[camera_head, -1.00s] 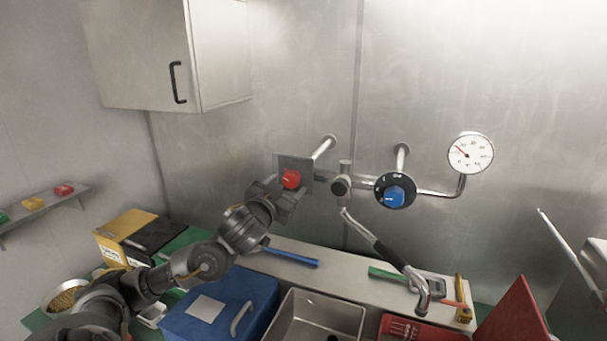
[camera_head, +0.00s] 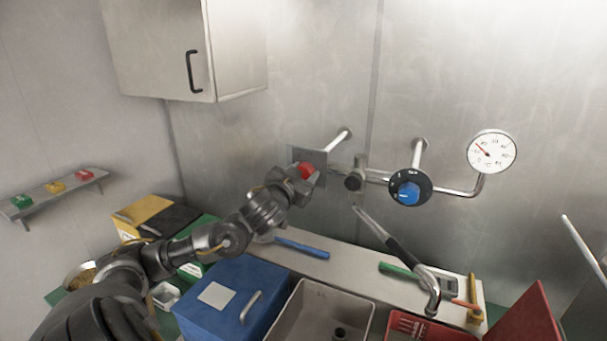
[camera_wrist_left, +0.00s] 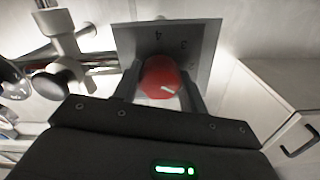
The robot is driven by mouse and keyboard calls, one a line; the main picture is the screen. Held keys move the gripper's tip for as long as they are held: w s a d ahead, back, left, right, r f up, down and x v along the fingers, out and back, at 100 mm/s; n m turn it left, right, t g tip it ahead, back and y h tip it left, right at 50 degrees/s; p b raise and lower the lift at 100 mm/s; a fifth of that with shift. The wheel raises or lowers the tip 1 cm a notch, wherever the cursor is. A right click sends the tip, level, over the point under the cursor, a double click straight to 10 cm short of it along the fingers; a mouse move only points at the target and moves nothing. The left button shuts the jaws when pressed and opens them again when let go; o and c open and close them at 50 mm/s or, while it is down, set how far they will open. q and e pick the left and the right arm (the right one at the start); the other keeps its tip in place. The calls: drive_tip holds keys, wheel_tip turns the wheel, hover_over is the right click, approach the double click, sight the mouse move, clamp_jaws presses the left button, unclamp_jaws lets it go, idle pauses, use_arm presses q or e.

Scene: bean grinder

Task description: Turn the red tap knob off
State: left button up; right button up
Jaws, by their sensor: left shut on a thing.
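The red tap knob (camera_head: 306,170) sits in front of a square grey plate (camera_head: 320,157) on the pipework at the steel wall. My left gripper (camera_head: 309,180) reaches up to it from the lower left and is shut on it. In the left wrist view the red knob (camera_wrist_left: 162,77) is between the two dark fingers, with a white mark on its face pointing to the lower right. The plate (camera_wrist_left: 207,40) behind it carries numbers; 4, 3 and 2 show, and the rest is hidden. My right gripper is not in view.
A blue knob (camera_head: 408,193) on a black dial and a round gauge (camera_head: 491,152) are right of the red knob. A blue box (camera_head: 233,300) stands below my left arm. A cabinet (camera_head: 185,45) hangs upper left.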

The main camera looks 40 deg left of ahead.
use_arm(q)
drive_tip(key=shift+m, duration=0.3)
drive_tip(key=m+b, duration=0.2)
drive_tip(key=m, duration=0.2)
drive_tip(key=shift+m, duration=0.3)
drive_tip(key=m+b, duration=0.1)
drive_tip(key=m, duration=0.2)
drive_tip(key=shift+m+b, duration=0.65)
drive_tip(key=shift+m, duration=1.05)
drive_tip(key=shift+r, duration=0.1)
drive_tip(key=o, duration=1)
drive_tip(key=shift+w, duration=0.1)
